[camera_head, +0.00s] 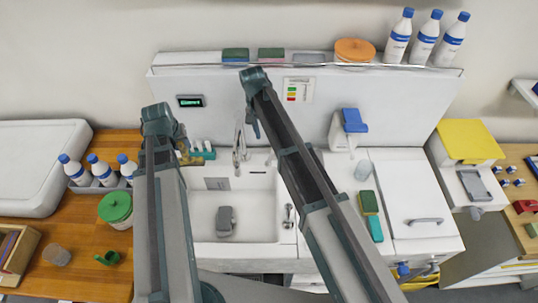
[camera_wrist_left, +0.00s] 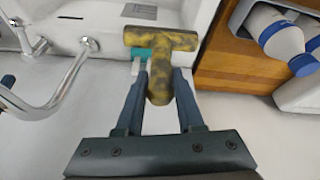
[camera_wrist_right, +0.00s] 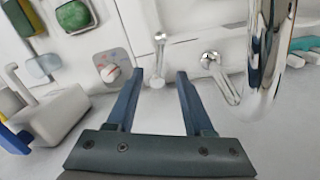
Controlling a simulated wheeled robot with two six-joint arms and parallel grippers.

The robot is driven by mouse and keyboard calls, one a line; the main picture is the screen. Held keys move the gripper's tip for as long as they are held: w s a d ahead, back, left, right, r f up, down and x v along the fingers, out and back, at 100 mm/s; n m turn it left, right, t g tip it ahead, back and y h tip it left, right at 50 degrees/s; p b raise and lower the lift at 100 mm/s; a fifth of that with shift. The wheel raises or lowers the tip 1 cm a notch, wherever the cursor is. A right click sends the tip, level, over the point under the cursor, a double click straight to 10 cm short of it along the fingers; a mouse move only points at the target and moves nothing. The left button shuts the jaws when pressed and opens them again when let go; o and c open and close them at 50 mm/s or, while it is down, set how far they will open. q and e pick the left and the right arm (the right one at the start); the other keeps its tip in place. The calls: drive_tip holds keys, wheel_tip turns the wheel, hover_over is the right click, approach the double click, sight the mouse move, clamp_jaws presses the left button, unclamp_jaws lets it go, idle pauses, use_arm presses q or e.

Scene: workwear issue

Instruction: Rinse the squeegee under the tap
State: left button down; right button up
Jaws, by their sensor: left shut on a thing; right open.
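The squeegee (camera_wrist_left: 160,42) is T-shaped, yellow with dark smudges. My left gripper (camera_wrist_left: 160,82) is shut on its handle, with the crosspiece beyond the fingertips. In the head view the squeegee (camera_head: 186,151) is partly hidden by my left arm, left of the tap and beside the basin. The chrome tap (camera_head: 239,150) stands at the back of the white sink (camera_head: 262,210); it also shows at the left of the left wrist view (camera_wrist_left: 55,85). My right gripper (camera_wrist_right: 158,78) is open and empty near the tap, whose spout (camera_wrist_right: 262,55) is to its right. No water is visible.
A grey object (camera_head: 226,221) lies in the basin. A teal holder (camera_head: 204,153) stands behind the squeegee. White bottles with blue caps (camera_head: 103,172) stand on the wooden counter at left.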

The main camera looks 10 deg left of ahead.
sight(270, 157)
use_arm(q)
wheel_tip(270, 157, down, 11)
drive_tip(key=b, duration=1)
drive_tip(key=shift+f+b, duration=0.1)
drive_tip(key=shift+b, duration=0.25)
use_arm(e)
drive_tip(key=f, duration=0.3)
drive_tip(key=d+f, duration=0.1)
drive_tip(key=f, duration=0.7)
drive_tip(key=shift+s+d+f, duration=0.1)
drive_tip(key=shift+d, duration=0.25)
clamp_jaws()
